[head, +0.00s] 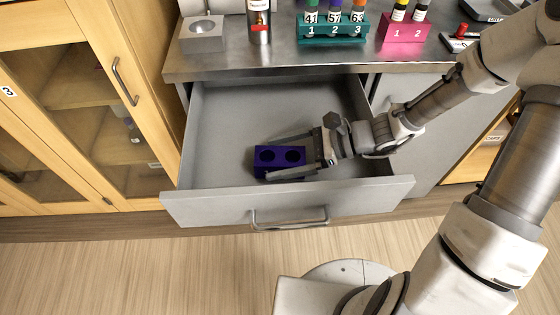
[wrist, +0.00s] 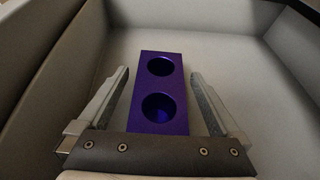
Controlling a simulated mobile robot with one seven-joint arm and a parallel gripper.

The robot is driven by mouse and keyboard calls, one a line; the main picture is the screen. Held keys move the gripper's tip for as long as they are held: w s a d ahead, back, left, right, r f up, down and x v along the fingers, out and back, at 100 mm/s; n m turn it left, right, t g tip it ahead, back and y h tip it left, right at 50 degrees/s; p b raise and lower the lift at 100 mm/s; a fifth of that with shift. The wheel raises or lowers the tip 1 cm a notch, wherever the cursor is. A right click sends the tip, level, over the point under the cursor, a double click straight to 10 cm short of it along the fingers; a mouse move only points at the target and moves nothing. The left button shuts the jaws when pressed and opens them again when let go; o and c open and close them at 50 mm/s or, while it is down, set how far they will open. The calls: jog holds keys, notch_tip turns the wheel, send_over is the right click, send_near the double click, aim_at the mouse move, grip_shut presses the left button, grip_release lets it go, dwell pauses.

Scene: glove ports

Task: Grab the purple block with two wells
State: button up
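The purple block with two wells (head: 280,161) lies in the open drawer, near its front wall. Both round wells look empty. In the wrist view the block (wrist: 160,98) sits between the two fingers of my gripper (wrist: 160,88), with a gap on each side. My gripper (head: 273,157) is open, its fingers reaching along the block's far and near sides in the head view. Nothing is held. The near finger hides part of the block's front edge in the head view.
The grey drawer (head: 230,110) is pulled out, otherwise empty, with walls all around. The counter (head: 240,66) above holds a teal rack (head: 333,29), a pink rack (head: 404,28), a metal block (head: 202,34) and a dark cylinder (head: 259,20). A wooden cabinet (head: 120,120) stands left.

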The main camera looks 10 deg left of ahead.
grip_shut()
dwell(0.3)
jog(key=shift+r, duration=0.15)
